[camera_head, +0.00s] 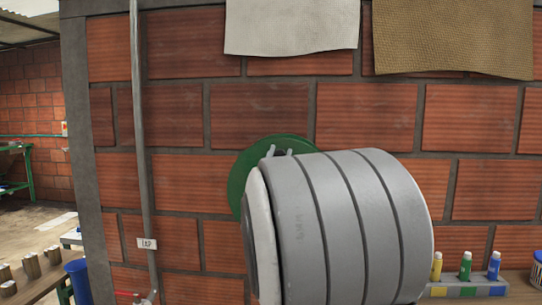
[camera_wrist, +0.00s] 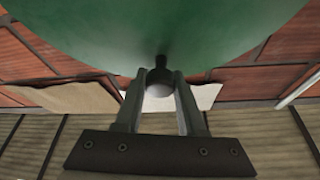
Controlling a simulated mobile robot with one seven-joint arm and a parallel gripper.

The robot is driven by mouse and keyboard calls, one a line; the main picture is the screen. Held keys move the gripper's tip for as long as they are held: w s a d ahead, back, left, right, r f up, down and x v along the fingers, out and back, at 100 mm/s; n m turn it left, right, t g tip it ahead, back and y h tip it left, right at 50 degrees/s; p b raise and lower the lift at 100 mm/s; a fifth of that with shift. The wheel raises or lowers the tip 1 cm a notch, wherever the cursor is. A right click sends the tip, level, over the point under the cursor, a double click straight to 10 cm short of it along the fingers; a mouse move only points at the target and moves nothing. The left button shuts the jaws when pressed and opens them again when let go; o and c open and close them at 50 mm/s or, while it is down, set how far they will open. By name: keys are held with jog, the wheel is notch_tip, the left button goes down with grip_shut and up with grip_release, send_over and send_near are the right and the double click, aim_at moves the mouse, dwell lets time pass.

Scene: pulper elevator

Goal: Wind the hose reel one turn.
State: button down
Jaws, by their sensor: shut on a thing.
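The green round hose reel (camera_head: 238,180) is in front of the brick wall in the head view, mostly hidden behind my grey arm. In the wrist view its green face (camera_wrist: 170,30) fills the top. A dark handle (camera_wrist: 160,62) with a pale rounded end stands out near the lower edge of that face. My gripper (camera_wrist: 160,80) has one finger on each side of the handle and is shut on it. In the head view my gripper's tips (camera_head: 280,152) show small at the reel's upper part. The hose cannot be made out.
White cloth (camera_head: 290,25) and brown sacking (camera_head: 455,38) hang above. Small bottles (camera_head: 465,266) stand in a rack at lower right. Open floor (camera_head: 40,225) shows at far left.

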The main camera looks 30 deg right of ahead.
jog(key=s+d+f+m+g+b, duration=0.3)
jog(key=d+f+m+g+b, duration=0.1)
jog(key=m, duration=0.6)
jog(key=s+d+f+m+g+b, duration=0.3)
jog(key=d+f+m+b, duration=0.2)
jog(key=m, duration=0.6)
jog(key=shift+s+f+g, duration=0.35)
jog(key=shift+f+g, duration=0.05)
jog(key=shift+f, duration=0.75)
jog(key=c, duration=0.5)
grip_release()
